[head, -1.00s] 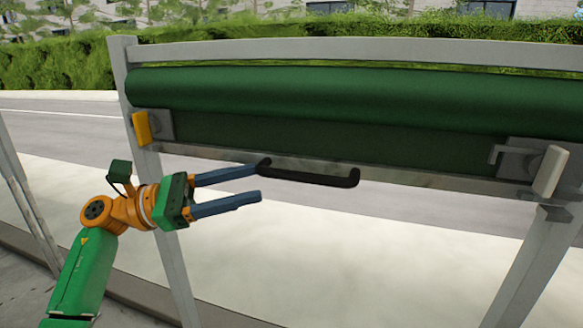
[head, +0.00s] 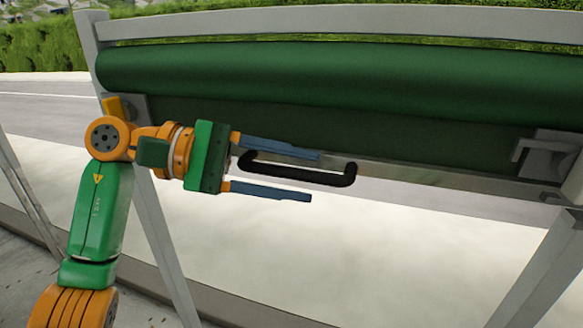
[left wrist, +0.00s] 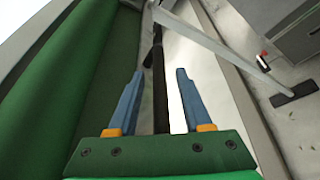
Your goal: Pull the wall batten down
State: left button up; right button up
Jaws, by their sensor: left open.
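The wall batten (head: 400,175) is a grey metal strip along the lower edge of a dark green fabric sheet. A black bar handle (head: 340,180) is fixed to it. My left gripper (head: 315,177) is open, with one blue finger above the handle and one below it in the head view. In the left wrist view the black handle (left wrist: 159,90) runs between the two open fingers, with a gap on each side. The upper finger hides part of the batten. My right gripper is in neither view.
A green roll (head: 330,80) spans the grey frame above the batten. A grey latch block (head: 548,155) is at the right, and a yellow block (head: 113,104) is partly hidden behind my arm at the left. Slanted grey posts (head: 165,245) stand at both sides. The space below the batten is open.

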pick_arm(q)
jog(key=shift+w+a, duration=0.1)
jog(key=shift+a, duration=0.05)
grip_shut()
jog(key=shift+f, duration=0.1)
dwell(1.1)
